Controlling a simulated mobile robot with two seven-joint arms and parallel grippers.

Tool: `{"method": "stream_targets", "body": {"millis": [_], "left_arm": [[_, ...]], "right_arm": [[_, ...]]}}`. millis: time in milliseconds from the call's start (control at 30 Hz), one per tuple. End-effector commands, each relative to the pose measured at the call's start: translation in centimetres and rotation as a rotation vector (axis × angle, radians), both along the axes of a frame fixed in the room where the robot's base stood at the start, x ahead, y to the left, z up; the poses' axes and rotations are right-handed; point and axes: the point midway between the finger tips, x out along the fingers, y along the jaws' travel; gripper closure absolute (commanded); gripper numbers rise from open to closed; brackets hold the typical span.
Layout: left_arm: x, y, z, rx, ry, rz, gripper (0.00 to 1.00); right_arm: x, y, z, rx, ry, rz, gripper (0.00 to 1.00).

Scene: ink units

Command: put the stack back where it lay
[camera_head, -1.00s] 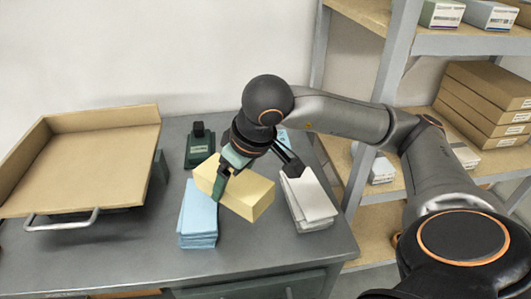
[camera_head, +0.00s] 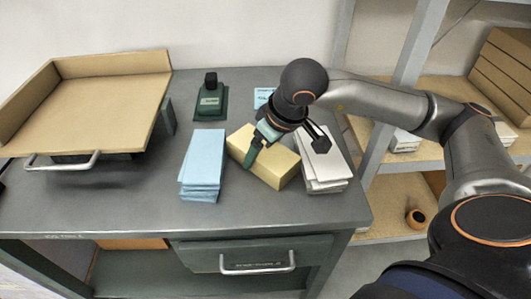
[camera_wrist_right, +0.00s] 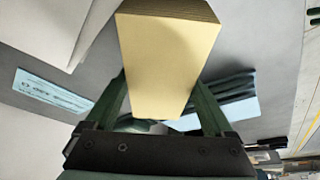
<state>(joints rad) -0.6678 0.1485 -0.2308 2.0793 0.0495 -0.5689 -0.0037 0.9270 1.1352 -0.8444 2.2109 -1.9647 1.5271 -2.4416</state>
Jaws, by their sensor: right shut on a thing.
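The yellow stack (camera_head: 270,170) is a thick block of paper, held between the blue stack (camera_head: 203,165) and the white stack (camera_head: 322,168). My right gripper (camera_head: 282,148) is shut on it from above, with one green finger against its left part. The stack is close to the tabletop, but I cannot tell if it touches. In the right wrist view the yellow stack (camera_wrist_right: 165,62) sits between both fingers (camera_wrist_right: 160,100). The blue stack and white stack lie on the table on either side. My left gripper is out of view.
A tan tray (camera_head: 110,110) with a metal handle stands at the left of the grey table (camera_head: 120,212). A dark green stamp-like device (camera_head: 210,100) and a light blue card (camera_head: 263,97) lie behind the stacks. Shelves (camera_head: 420,150) stand at the right. Table front is clear.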

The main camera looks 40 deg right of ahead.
Motion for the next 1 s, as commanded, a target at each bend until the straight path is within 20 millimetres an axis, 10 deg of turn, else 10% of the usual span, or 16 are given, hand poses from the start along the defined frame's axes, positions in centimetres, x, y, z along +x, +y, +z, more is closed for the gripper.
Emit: {"method": "stream_targets", "body": {"millis": [100, 133, 200, 567, 1000], "left_arm": [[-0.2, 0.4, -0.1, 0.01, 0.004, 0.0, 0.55], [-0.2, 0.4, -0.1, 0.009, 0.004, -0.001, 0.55], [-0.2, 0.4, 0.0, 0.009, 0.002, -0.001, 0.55], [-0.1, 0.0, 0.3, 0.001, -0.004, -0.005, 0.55], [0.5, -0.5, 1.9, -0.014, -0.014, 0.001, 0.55]], "right_arm": [[-0.1, 0.1, 0.0, 0.001, 0.002, 0.002, 1.0], [-0.1, 0.1, -0.1, 0.0, 0.006, 0.002, 0.11], [-0.1, 0.1, -0.1, 0.0, 0.005, 0.002, 0.03], [-0.2, 0.0, 0.7, 0.001, -0.001, 0.001, 0.0], [-3.3, -0.7, 8.7, 0.001, -0.004, 0.001, 0.0]]}}
